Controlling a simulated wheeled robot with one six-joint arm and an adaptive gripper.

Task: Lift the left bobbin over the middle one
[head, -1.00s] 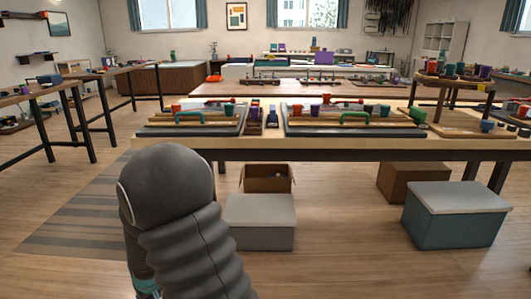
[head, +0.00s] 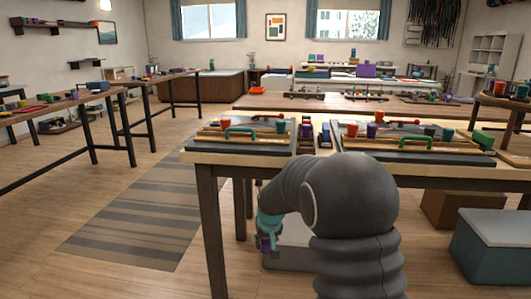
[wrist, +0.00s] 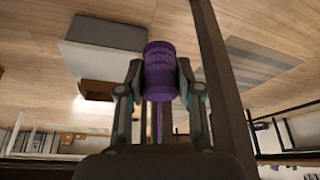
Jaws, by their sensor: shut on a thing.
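My gripper (wrist: 160,90) is shut on a purple bobbin (wrist: 160,70), with a finger on each side of it in the wrist view. A thin purple cord (wrist: 159,122) runs from the bobbin toward the palm. In the head view the gripper (head: 268,228) hangs low in front of the table, and the purple bobbin (head: 264,243) shows small there, below the tabletop level. On the table, an orange bobbin (head: 352,129) and another purple bobbin (head: 372,130) stand side by side on the right braiding board (head: 350,150). I cannot tell which bobbins are the left and middle ones.
The table's front edge (head: 230,158) and its dark leg (head: 211,230) are close to my arm. A teal box (head: 490,255) stands at right. The floor at left, with a striped rug (head: 140,225), is open.

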